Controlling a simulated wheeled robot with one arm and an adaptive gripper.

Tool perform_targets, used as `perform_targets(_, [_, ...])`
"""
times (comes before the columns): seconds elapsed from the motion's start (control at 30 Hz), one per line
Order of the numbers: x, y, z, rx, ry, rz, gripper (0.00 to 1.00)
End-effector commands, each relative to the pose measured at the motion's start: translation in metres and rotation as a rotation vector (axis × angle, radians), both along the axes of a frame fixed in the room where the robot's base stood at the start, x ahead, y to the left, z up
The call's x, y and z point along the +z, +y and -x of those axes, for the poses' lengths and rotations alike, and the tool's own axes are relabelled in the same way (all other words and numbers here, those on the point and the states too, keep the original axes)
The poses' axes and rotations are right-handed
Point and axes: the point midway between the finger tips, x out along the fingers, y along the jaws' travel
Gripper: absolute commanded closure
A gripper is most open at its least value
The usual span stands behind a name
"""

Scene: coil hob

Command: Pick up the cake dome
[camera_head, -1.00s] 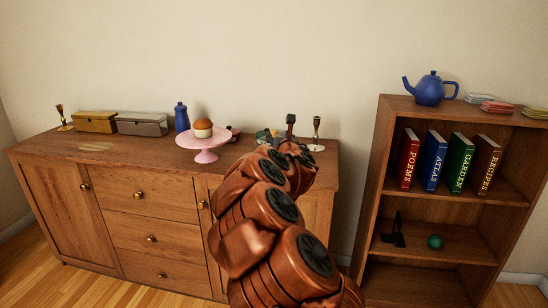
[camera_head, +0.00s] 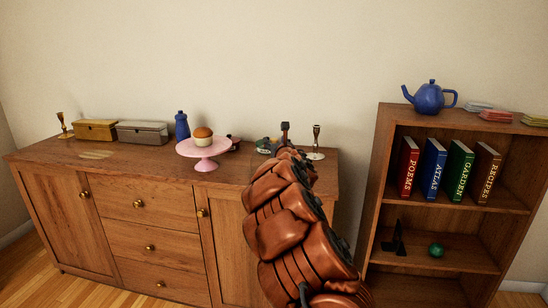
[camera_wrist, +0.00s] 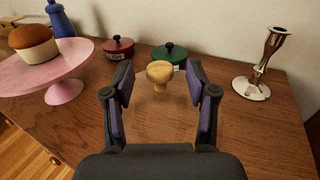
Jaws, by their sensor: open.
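The cake dome's round wooden knob (camera_wrist: 160,72) shows in the wrist view, standing between my two fingers. Below it a clear glass body is only faintly visible against the brown sideboard top. My gripper (camera_wrist: 160,83) is open, with one finger on each side of the knob and a gap on both sides. In the head view my gripper (camera_head: 284,135) is over the right part of the sideboard, largely behind my arm. I cannot make out the dome there.
A bookshelf (camera_head: 385,120) stands to the right.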

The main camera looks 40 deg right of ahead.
Motion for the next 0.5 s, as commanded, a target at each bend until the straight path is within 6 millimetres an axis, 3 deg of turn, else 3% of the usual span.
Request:
perform_targets(0.2, [0.0, -0.008, -0.016, 0.003, -0.002, -0.001, 0.42])
perform_targets(0.5, [0.0, -0.012, -0.02, 0.0, 0.0, 0.0, 0.42])
